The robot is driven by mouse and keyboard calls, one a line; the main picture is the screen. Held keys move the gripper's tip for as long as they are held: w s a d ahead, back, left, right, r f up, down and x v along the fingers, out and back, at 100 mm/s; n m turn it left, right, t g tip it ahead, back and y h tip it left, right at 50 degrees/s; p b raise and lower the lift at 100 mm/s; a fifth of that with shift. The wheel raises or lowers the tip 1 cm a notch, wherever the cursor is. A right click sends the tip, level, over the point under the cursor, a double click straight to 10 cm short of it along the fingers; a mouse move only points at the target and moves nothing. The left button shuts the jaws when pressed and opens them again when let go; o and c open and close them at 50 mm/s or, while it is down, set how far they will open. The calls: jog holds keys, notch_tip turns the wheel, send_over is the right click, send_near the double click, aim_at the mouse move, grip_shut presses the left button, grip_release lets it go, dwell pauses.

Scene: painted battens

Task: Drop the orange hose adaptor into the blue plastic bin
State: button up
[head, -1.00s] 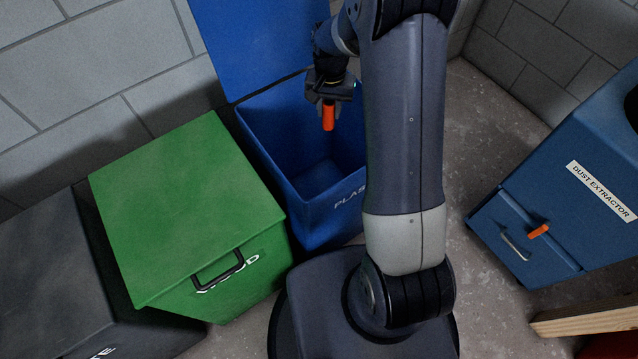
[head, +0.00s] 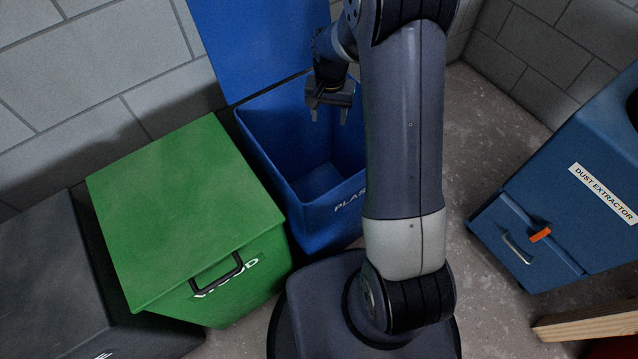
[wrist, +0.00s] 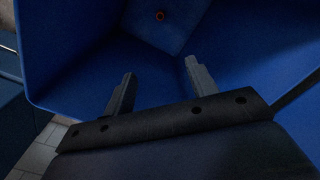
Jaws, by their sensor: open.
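The blue plastic bin (head: 318,217) stands open in the head view, its lid (head: 255,40) up at the back. My gripper (head: 329,116) is over the bin's opening, its two fingers apart with nothing between them. In the wrist view my gripper (wrist: 158,70) is also open and empty, with the blue bin's walls (wrist: 65,80) around and below it. The orange hose adaptor (wrist: 160,16) shows as a small dark orange ring inside the bin, on its floor near the top of that view. In the head view the adaptor is hidden.
A closed green wood bin (head: 180,205) stands left of the blue bin, with a dark bin (head: 50,275) beyond it. A blue dust extractor (head: 570,190) with an orange latch (head: 540,235) stands at the right. Grey block walls close off the back.

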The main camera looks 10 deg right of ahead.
notch_tip(320, 180, up, 11)
jog(key=p, duration=0.2)
jog(key=shift+f, duration=0.15)
notch_tip(320, 180, down, 11)
jog(key=b, duration=0.2)
jog(key=shift+r+p, duration=1.8)
jog(key=shift+r, duration=0.75)
